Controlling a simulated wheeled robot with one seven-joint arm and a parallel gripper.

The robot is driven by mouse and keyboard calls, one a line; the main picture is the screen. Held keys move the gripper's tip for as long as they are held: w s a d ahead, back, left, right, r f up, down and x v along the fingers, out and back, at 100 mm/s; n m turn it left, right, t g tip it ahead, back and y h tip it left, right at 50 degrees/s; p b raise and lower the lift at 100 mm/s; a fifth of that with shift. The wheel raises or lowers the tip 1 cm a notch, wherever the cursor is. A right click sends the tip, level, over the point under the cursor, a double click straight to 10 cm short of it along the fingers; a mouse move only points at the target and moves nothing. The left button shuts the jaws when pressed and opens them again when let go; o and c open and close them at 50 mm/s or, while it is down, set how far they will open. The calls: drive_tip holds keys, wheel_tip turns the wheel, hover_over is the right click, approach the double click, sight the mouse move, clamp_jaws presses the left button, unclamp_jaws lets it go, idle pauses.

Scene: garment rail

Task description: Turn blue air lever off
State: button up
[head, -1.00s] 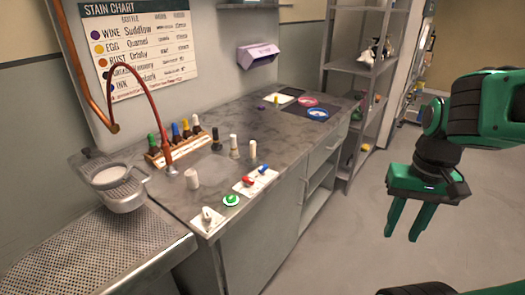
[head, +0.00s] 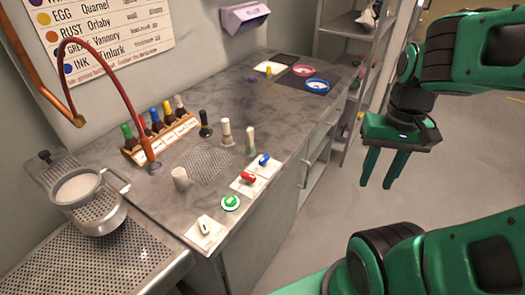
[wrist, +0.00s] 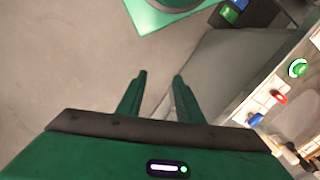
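The blue air lever (head: 264,160) sits on a white plate near the front edge of the grey counter, next to the red lever (head: 248,177). In the wrist view the blue lever (wrist: 256,119) is at the right, beside the red lever (wrist: 279,97). My gripper (head: 377,184) hangs fingers down over the floor, to the right of the counter and apart from both levers. Its two green fingers also show in the wrist view (wrist: 160,77), spread apart with nothing between them.
A green button (head: 230,202) and a white switch (head: 205,228) are along the same counter edge. Bottles stand in a wooden rack (head: 165,138). Loose bottles and a white cylinder (head: 180,178) stand behind the levers. A perforated steel board (head: 95,265) is at left. The floor right of the counter is clear.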

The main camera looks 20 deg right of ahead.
drive_tip(key=w+a+r+m, duration=0.1)
drive_tip(key=w+a+r, duration=0.15)
drive_tip(key=w, duration=0.45)
drive_tip(key=w+a+r+m, duration=0.1)
drive_tip(key=w+a, duration=0.3)
drive_tip(key=w, duration=0.2)
drive_tip(key=m, duration=0.2)
hover_over(264, 157)
wheel_tip(264, 157, down, 10)
drive_tip(key=shift+r, duration=0.2)
clamp_jaws()
